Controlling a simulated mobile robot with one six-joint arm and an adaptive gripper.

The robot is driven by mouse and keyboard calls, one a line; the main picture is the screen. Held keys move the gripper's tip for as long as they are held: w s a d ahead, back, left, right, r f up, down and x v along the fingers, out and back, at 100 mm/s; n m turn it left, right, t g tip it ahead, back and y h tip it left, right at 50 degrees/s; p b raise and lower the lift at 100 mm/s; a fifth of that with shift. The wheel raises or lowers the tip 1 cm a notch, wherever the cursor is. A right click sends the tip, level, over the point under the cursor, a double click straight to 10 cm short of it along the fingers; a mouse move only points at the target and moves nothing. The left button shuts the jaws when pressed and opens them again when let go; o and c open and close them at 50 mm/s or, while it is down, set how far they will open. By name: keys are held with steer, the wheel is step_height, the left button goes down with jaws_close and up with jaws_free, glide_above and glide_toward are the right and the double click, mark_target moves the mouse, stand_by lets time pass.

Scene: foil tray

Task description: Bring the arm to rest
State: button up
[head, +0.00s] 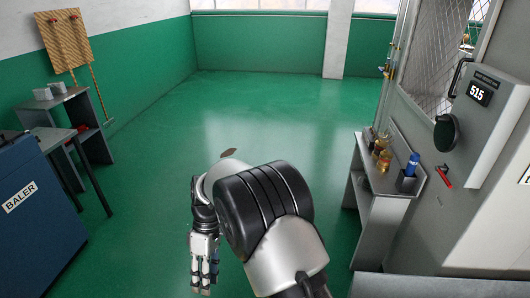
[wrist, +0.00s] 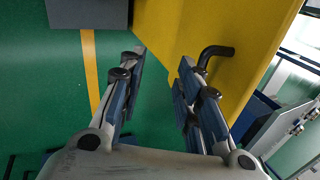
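My arm reaches out over the green floor in the head view, with a thick black joint in the middle of its grey links. My gripper (head: 205,288) hangs down on the left of that joint, near the bottom edge. In the wrist view the two fingers of my gripper (wrist: 163,58) stand apart, with nothing between them. No foil tray shows in either view.
A blue baler (head: 40,215) and a grey table (head: 75,110) stand at the left. A grey shelf (head: 385,195) with small bottles is at the right, beside a grey cabinet (head: 485,110). A yellow panel with a black handle (wrist: 216,52) lies beyond the fingers.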

steer(key=s+d+r+m+t, duration=0.35)
steer(key=d+r+m, duration=0.35)
steer(key=d+r, duration=1)
steer(key=s+d+r+m+t, duration=0.2)
steer(key=s+d+r+m, duration=0.1)
steer(key=s+d, duration=0.3)
steer(key=s+d+r+m+t+h, duration=0.1)
steer(key=s+d+r+m+t, duration=0.2)
steer(key=s, duration=0.6)
steer(key=d+m, duration=0.2)
steer(key=d, duration=0.1)
steer(key=shift+s+d+t, duration=0.3)
steer(key=shift+d+t, duration=0.05)
steer(key=shift+d, duration=0.05)
